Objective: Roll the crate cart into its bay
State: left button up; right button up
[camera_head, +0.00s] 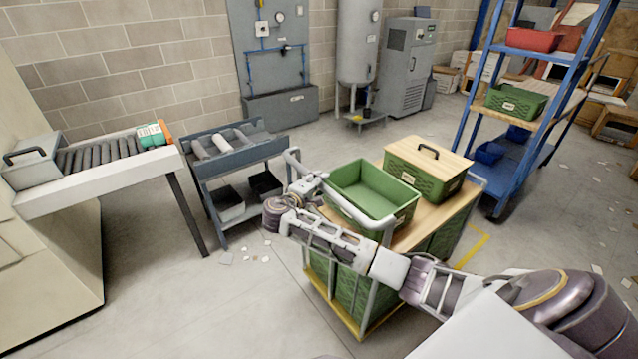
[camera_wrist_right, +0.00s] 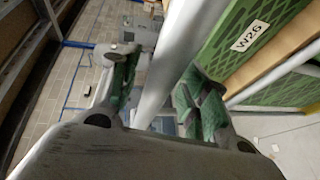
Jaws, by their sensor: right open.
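The crate cart (camera_head: 440,222) stands in the middle of the head view, with a wooden top, a grey frame and green crates below. On it sit an open green crate (camera_head: 372,196) and a green crate with a wooden lid (camera_head: 428,168). Its grey tube handle (camera_head: 345,207) runs along the left end. My right gripper (camera_head: 312,184) is at this handle, open. In the right wrist view, the handle bar (camera_wrist_right: 172,60) passes between the spread fingers of the gripper (camera_wrist_right: 160,85); contact is unclear. Yellow floor tape (camera_head: 478,246) shows right of the cart. My left gripper is out of view.
A grey workbench (camera_head: 240,155) and a roller conveyor (camera_head: 100,158) stand at left. A blue rack (camera_head: 520,148) with bins is at right. A tank (camera_head: 358,45) and grey cabinet (camera_head: 405,65) stand at the back. The floor left of the cart is mostly clear, with paper scraps.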

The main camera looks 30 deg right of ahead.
jog(key=shift+w+d+f, duration=0.1)
jog(key=shift+d, duration=0.15)
jog(key=shift+c, duration=0.2)
grip_shut()
